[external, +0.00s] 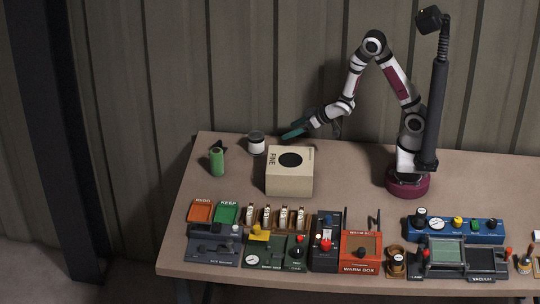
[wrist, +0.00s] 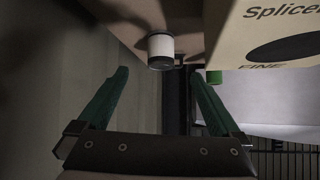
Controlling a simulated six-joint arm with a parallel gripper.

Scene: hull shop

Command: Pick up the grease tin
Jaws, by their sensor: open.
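The grease tin appears to be the small round tin with a white side and dark ends (external: 256,144); no label is readable. It stands upright near the back edge of the bench, behind and left of the beige box. It also shows at the top centre of the wrist view (wrist: 160,47). My gripper (external: 294,132) has teal fingers and is to the right of the tin, apart from it, behind the box. In the wrist view, the open, empty fingers (wrist: 160,76) are spread wide, with the tin beyond the gap between them.
A beige box (external: 289,181) with a black disc stands beside the gripper and fills the wrist view's upper right (wrist: 275,35). A green cylinder (external: 217,162) stands left of the tin, a small dark object behind it. Control panels (external: 262,248) crowd the front.

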